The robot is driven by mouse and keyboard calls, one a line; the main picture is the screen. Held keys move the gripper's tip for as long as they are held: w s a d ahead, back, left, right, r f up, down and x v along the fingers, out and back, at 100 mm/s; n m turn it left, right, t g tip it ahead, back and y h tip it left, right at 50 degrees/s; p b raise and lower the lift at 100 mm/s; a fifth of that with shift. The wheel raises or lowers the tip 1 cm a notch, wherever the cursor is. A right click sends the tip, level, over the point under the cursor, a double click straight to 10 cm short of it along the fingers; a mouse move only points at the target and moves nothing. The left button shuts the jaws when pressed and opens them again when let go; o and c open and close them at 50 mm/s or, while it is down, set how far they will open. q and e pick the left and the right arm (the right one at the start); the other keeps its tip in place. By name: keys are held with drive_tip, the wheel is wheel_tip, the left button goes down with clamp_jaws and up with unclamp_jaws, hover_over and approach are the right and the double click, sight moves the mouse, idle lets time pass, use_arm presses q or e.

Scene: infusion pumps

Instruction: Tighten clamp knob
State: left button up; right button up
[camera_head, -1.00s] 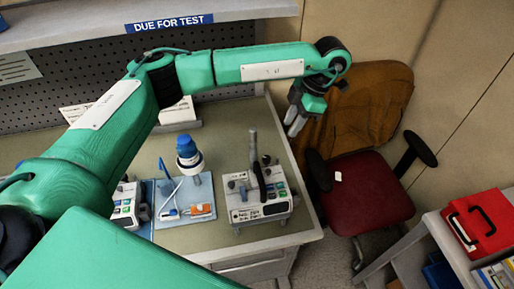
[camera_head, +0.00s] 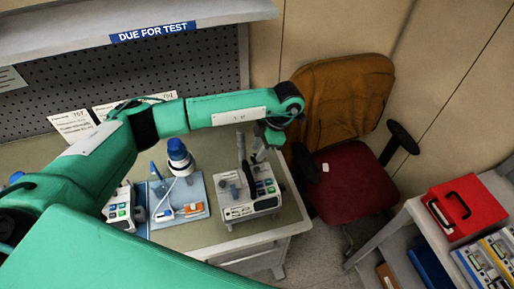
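An infusion pump (camera_head: 252,207), pale grey with coloured keys and a dark display, stands near the right end of the bench (camera_head: 200,240). A grey upright post (camera_head: 240,148) rises from its back. A dark clamp part (camera_head: 247,178) sits on its top; I cannot make out the knob clearly. My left arm reaches over the bench from the left. Its gripper (camera_head: 260,153) points down at the pump's back right corner, beside the post. The fingers are small and overlap, so their opening and any contact are unclear. My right gripper is not in view.
A blue-capped bottle (camera_head: 180,157) stands on a blue tray (camera_head: 193,208) left of the pump. Another pump (camera_head: 119,210) is partly hidden by my arm. A chair (camera_head: 350,178) stands right of the bench. A red case (camera_head: 460,207) sits on a shelf at the right.

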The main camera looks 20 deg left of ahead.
use_arm(q)
drive_tip(key=shift+p+x, duration=0.3)
drive_tip(key=shift+x, duration=0.85)
clamp_jaws()
drive_tip(key=m+t+b, duration=0.1)
drive_tip(key=m+b, duration=0.2)
drive_tip(key=b, duration=0.3)
drive_tip(key=m+t+y+b, duration=0.1)
drive_tip(key=m+b, duration=0.2)
drive_tip(key=b, duration=0.2)
drive_tip(key=shift+s+f+b, duration=0.15)
drive_tip(key=shift+f+b, duration=0.1)
drive_tip(key=shift+b, duration=0.15)
drive_tip(key=shift+r+m+t+b, duration=0.25)
drive_tip(key=shift+m+t+b, duration=0.15)
drive_tip(key=shift+m+b, duration=0.55)
